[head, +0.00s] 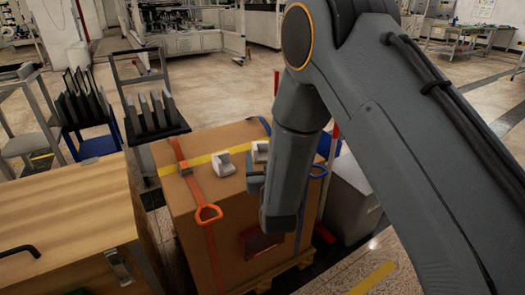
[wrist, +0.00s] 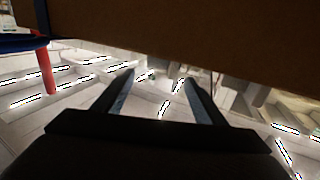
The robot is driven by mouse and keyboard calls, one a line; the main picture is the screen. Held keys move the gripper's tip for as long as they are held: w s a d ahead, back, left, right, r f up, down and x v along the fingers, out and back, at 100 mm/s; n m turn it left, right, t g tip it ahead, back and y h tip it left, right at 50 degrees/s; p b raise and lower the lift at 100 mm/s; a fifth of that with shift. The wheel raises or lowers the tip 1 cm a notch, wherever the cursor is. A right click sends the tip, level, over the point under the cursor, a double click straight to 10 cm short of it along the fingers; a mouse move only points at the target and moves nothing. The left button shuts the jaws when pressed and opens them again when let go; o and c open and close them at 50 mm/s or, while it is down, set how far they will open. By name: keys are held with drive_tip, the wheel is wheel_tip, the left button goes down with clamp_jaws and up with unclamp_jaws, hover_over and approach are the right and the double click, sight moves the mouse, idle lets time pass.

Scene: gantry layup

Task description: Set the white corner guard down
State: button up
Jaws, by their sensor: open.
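Two white corner guards sit on top of the large cardboard box (head: 215,235) in the head view. One guard (head: 223,164) is beside the orange strap, on the yellow stripe. The other guard (head: 260,151) is to its right, close to my arm and partly hidden. My gripper is mostly hidden by my wrist at the box's near right side. In the wrist view my gripper (wrist: 158,78) is open, with nothing between its fingers. A brown surface, seemingly the box, fills the top of that view.
An orange strap (head: 188,178) with a loop handle and a blue strap (head: 318,171) cross the box. A wooden case (head: 65,205) stands at left. A grey bin (head: 352,200) stands right of the box.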

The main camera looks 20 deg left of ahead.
drive_tip(key=v, duration=0.7)
drive_tip(key=s+d+r+m+g+h, duration=0.1)
drive_tip(key=d+r+g+h, duration=0.1)
drive_tip(key=d+g, duration=0.35)
drive_tip(key=s+d+r+m+g+h, duration=0.1)
drive_tip(key=d+r+g+h, duration=0.15)
drive_tip(key=d, duration=0.55)
drive_tip(key=s+d+r+g+h, duration=0.1)
drive_tip(key=s+d+r+g, duration=0.2)
drive_tip(key=s+d, duration=0.5)
drive_tip(key=s+d+r+g+h, duration=0.2)
drive_tip(key=s+d+g, duration=0.3)
drive_tip(key=s+d, duration=0.4)
drive_tip(key=s+r, duration=0.1)
drive_tip(key=s, duration=0.5)
drive_tip(key=shift+s+d+m, duration=0.2)
drive_tip(key=shift+d+m, duration=0.1)
drive_tip(key=shift+m, duration=0.1)
drive_tip(key=d+r+m+p, duration=0.2)
drive_tip(key=d+r+p, duration=0.6)
drive_tip(key=p, duration=0.8)
drive_tip(key=shift+d+r+m+h, duration=0.25)
drive_tip(key=shift+m+h, duration=0.05)
drive_tip(key=shift+h, duration=0.05)
